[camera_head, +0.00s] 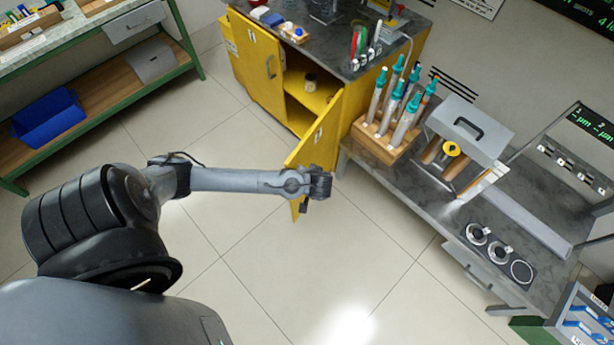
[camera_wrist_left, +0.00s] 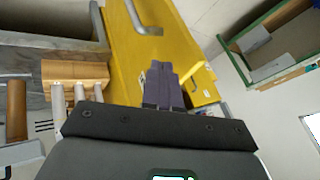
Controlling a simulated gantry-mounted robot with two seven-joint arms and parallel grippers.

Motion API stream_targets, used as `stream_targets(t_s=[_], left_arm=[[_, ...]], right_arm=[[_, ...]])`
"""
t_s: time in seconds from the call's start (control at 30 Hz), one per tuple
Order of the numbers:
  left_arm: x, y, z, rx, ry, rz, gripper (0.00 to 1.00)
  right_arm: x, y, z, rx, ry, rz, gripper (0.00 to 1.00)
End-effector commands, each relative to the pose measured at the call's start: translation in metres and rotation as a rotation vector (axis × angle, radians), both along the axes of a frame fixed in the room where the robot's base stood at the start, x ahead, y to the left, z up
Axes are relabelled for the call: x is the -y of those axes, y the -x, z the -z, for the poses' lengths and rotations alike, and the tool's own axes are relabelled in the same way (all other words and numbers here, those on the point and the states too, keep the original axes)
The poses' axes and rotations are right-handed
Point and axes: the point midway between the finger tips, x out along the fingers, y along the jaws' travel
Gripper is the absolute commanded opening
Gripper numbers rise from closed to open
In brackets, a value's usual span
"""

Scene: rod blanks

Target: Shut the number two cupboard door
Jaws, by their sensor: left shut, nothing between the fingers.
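The yellow cupboard (camera_head: 258,62) stands at the top middle of the head view. Its left door is closed. Its right door (camera_head: 322,140) stands wide open, swung out into the room, and the shelf inside is exposed. A small mark on the open door is too small to read. My left gripper (camera_head: 304,207) is at the free end of the open door, overlapping it in the head view. In the left wrist view its fingers (camera_wrist_left: 162,84) are shut and empty in front of a yellow panel (camera_wrist_left: 150,55) with a grey bar handle (camera_wrist_left: 138,16). Contact cannot be told. My right gripper is out of view.
A small dark roll (camera_head: 310,79) lies on the cupboard shelf. A wooden rack (camera_head: 372,147) with teal-topped rods stands on the dark bench right of the open door. A green-framed bench (camera_head: 110,95) with a blue bin (camera_head: 48,118) is at left. The tiled floor between is clear.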

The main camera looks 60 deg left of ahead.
Motion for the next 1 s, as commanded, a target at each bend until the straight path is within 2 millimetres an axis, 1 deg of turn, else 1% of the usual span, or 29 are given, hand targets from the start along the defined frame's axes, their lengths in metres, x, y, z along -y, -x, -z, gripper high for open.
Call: stream_targets(t_s=[0.03, 0.17, 0.2, 0.4, 0.6, 1.0], left_arm=[[-0.006, -0.001, 0.009, 0.000, -0.001, -0.003, 0.00], [-0.019, -0.004, 0.027, -0.001, 0.000, -0.001, 0.00], [-0.026, 0.001, 0.022, -0.002, -0.001, -0.001, 0.00], [-0.045, 0.011, 0.022, 0.000, -0.001, 0.000, 0.00], [-0.052, 0.015, 0.022, 0.000, 0.000, 0.000, 0.00], [-0.053, 0.015, 0.022, 0.000, -0.001, 0.004, 0.00]], right_arm=[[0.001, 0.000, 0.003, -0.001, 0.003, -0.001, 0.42], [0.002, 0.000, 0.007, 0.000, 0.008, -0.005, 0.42], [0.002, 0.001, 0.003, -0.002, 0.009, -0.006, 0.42], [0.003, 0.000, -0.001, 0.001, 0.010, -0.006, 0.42], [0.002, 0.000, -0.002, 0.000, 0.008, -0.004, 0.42], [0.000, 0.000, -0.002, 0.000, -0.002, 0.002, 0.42]])
